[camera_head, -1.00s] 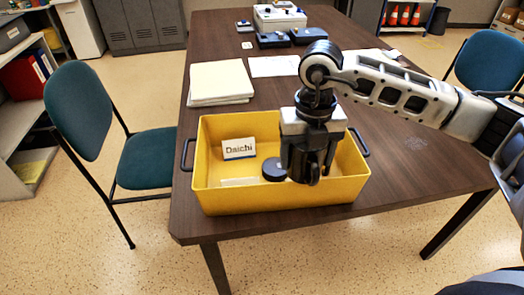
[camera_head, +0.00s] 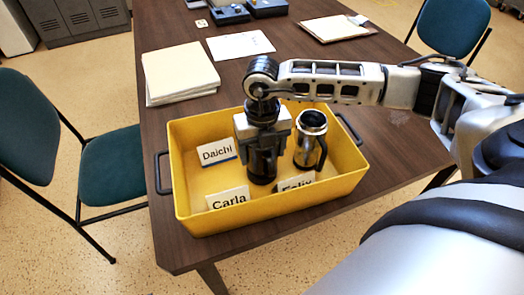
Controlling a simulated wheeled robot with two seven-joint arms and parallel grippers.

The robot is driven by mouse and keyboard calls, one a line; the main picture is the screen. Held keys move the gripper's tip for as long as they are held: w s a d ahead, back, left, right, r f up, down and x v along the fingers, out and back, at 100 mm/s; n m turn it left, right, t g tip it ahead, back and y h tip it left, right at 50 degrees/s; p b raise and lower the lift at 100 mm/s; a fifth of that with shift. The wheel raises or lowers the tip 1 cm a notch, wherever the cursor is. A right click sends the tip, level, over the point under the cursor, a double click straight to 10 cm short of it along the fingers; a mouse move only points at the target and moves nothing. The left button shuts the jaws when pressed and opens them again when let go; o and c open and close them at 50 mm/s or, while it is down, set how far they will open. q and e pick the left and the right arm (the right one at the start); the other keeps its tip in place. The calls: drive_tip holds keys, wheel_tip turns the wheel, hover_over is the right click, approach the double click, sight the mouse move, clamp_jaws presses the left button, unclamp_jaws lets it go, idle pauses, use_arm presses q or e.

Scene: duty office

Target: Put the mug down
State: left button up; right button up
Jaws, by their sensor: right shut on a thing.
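My right gripper (camera_head: 262,160) points down inside the yellow crate (camera_head: 275,211) on the table. It is shut on a dark thing that looks like the mug (camera_head: 262,178), mostly hidden by the fingers and low in the crate. I cannot tell whether its base touches the crate floor. A silver mug with a black handle (camera_head: 309,141) stands upright in the crate, just right of the gripper. White name cards read Daichi (camera_head: 217,152), Carla (camera_head: 228,199) and Felix (camera_head: 297,184), the last partly cut off. My left gripper is out of view.
A stack of paper (camera_head: 181,73) lies left behind the crate on the brown table (camera_head: 160,125). A loose sheet (camera_head: 240,46), a clipboard (camera_head: 333,28) and blue devices (camera_head: 229,14) lie farther back. Teal chairs (camera_head: 110,163) stand at both sides.

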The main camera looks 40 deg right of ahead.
drive_tip(key=shift+f, duration=0.5)
drive_tip(key=shift+f, duration=0.1)
drive_tip(key=shift+f+b, duration=0.3)
drive_tip(key=shift+b, duration=0.1)
drive_tip(key=o, duration=1.2)
drive_tip(key=shift+c, duration=0.2)
drive_tip(key=shift+r+p, duration=0.55)
drive_tip(key=shift+r, duration=0.05)
wheel_tip(320, 180, up, 12)
drive_tip(key=b, duration=0.1)
drive_tip(key=shift+f, duration=0.2)
